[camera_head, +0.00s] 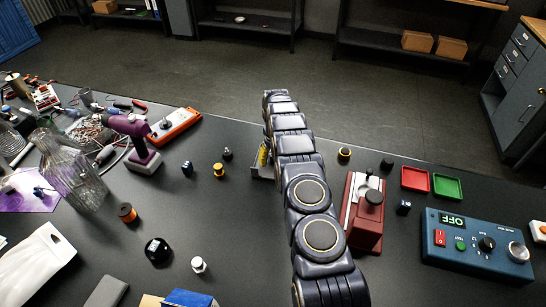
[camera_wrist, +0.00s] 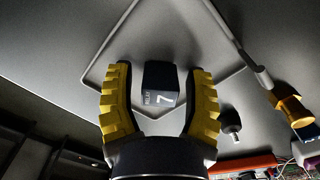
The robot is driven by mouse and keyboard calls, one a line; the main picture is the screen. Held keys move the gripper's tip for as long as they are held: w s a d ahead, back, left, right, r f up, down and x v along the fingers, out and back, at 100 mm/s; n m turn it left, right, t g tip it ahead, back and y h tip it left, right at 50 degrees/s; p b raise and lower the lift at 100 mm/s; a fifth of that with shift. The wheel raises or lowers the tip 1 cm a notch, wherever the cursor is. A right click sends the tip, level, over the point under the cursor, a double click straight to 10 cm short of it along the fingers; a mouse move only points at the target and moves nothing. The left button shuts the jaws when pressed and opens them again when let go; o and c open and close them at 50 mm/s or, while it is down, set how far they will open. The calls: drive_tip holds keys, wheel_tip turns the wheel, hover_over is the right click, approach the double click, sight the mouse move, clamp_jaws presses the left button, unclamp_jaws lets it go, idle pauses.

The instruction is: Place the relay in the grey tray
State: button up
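The relay (camera_wrist: 160,84) is a small black block with a white "7" and small lettering. In the wrist view it sits between the two yellow-backed fingers of my gripper (camera_wrist: 159,70), with a gap visible on each side. My gripper is open around it. The thin rim of the grey tray (camera_wrist: 110,42) surrounds the relay in that view, and the relay appears to rest inside the tray. In the head view my gripper (camera_head: 263,155) is low over the grey tray (camera_head: 262,178), mostly hidden by my arm. The relay is hidden there.
A black knob (camera_head: 227,154) and a yellow part (camera_head: 219,170) stand left of the tray. Right of my arm are a red device (camera_head: 364,215), small red and green trays (camera_head: 447,186) and a blue control box (camera_head: 475,245).

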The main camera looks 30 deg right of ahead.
drive_tip(key=shift+r, duration=0.1)
wheel_tip(320, 180, up, 12)
drive_tip(key=s+a+r, duration=0.7)
drive_tip(key=a+r, duration=0.2)
drive_tip(key=r, duration=0.3)
drive_tip(key=s+a+r, duration=0.2)
drive_tip(key=s+a, duration=0.1)
drive_tip(key=s, duration=0.4)
drive_tip(key=s+a+r+g, duration=0.1)
drive_tip(key=s+a+r, duration=0.2)
drive_tip(key=s, duration=0.4)
drive_tip(key=s+a+r, duration=0.2)
drive_tip(key=s+a, duration=0.1)
drive_tip(key=s, duration=0.4)
drive_tip(key=s+a+f, duration=0.1)
drive_tip(key=s, duration=1.3)
drive_tip(key=shift+s+a+g, duration=0.15)
drive_tip(key=shift+s+g, duration=0.05)
drive_tip(key=shift+g, duration=0.1)
